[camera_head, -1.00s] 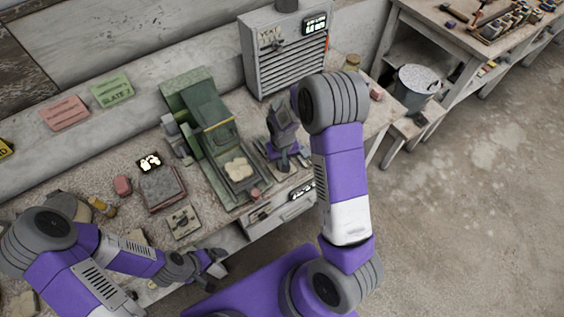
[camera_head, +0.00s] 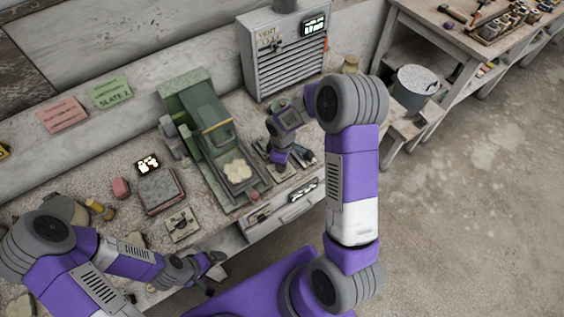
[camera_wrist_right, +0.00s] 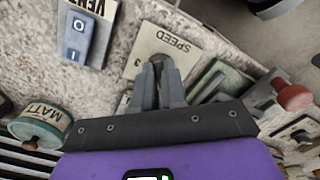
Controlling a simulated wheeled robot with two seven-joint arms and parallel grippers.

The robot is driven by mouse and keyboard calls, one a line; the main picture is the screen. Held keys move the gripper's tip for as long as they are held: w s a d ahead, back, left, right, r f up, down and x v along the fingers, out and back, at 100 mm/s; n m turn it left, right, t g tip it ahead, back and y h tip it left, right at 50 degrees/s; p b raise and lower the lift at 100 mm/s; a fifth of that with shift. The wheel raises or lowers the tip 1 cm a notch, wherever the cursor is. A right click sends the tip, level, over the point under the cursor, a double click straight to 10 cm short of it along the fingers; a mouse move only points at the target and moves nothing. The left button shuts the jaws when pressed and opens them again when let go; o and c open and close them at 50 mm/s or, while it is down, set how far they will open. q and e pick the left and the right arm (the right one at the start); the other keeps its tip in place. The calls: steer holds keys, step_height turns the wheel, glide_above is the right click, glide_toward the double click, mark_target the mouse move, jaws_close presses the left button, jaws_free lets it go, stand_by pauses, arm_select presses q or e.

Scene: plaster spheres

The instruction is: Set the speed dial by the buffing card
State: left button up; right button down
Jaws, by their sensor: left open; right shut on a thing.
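In the right wrist view a cream plate (camera_wrist_right: 146,44) marked SPEED lies on the bench. My right gripper (camera_wrist_right: 160,66) is shut on the speed dial's knob, which the fingers mostly hide; its setting cannot be read. In the head view my right gripper (camera_head: 277,166) is low at the bench's right part, covering the dial. A green card (camera_head: 110,92) reading SLATE 2 and a pink card (camera_head: 62,114) with unreadable print are at the back left; I cannot tell which is the buffing card. My left gripper (camera_head: 210,268) is open and empty by the front edge.
A green machine (camera_head: 205,125) with a pale lump in its tray stands left of my right gripper. Behind is a grey louvred cabinet (camera_head: 285,60) with a display. The wrist view shows a VENT switch (camera_wrist_right: 78,40) and a MATT pot (camera_wrist_right: 40,128) near the dial.

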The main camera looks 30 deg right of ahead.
steer(key=n+p, duration=0.1)
steer(key=n, duration=0.5)
steer(key=shift+w+d, duration=0.1)
steer(key=shift+n, duration=0.4)
steer(key=c, duration=1.2)
jaws_free()
step_height(320, 180, up, 8)
steer(key=shift+f+p, duration=0.2)
steer(key=shift+p, duration=0.45)
